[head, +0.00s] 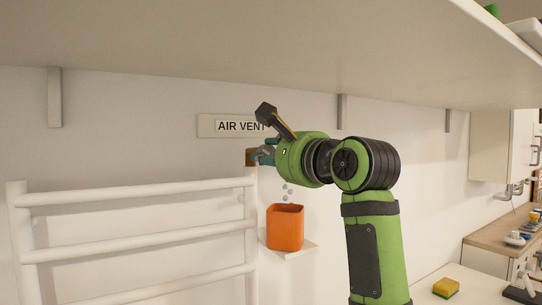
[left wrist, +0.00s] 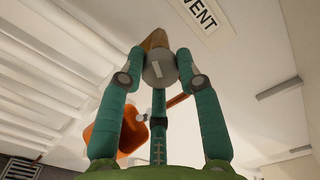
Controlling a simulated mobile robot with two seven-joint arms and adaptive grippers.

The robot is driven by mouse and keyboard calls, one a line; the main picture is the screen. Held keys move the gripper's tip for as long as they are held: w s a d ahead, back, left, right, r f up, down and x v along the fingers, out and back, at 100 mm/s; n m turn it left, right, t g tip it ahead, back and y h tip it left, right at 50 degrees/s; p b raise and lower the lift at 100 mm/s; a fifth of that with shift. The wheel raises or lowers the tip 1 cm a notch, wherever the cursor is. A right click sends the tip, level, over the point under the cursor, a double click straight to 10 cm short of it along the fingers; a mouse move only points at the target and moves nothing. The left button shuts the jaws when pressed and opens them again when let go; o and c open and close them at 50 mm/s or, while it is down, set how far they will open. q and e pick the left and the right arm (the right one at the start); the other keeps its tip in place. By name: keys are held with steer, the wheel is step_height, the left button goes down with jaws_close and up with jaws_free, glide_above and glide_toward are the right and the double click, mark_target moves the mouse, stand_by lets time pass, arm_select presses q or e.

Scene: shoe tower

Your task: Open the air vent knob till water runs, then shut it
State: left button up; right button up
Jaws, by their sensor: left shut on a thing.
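My left gripper (head: 262,154) is at the upper right end of the white towel radiator (head: 130,235), under the AIR VENT sign (head: 230,125). A brass-brown fitting (left wrist: 155,40) shows behind the knob. In the head view the knob is mostly hidden by my gripper. An orange cup (head: 285,228) stands below, also in the left wrist view (left wrist: 103,128). Several small grey-blue blobs (head: 286,190) hang in the air above the cup.
The cup stands on a small white ledge (head: 298,249) on the wall. A large shelf (head: 270,45) spans overhead on brackets. A yellow sponge (head: 446,287) lies on the white counter at lower right. A wooden worktop (head: 500,235) is at far right.

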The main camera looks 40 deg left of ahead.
steer(key=shift+w, duration=0.1)
arm_select(q)
steer(key=o, duration=1.1)
steer(key=shift+o, duration=0.2)
steer(key=v, duration=1.2)
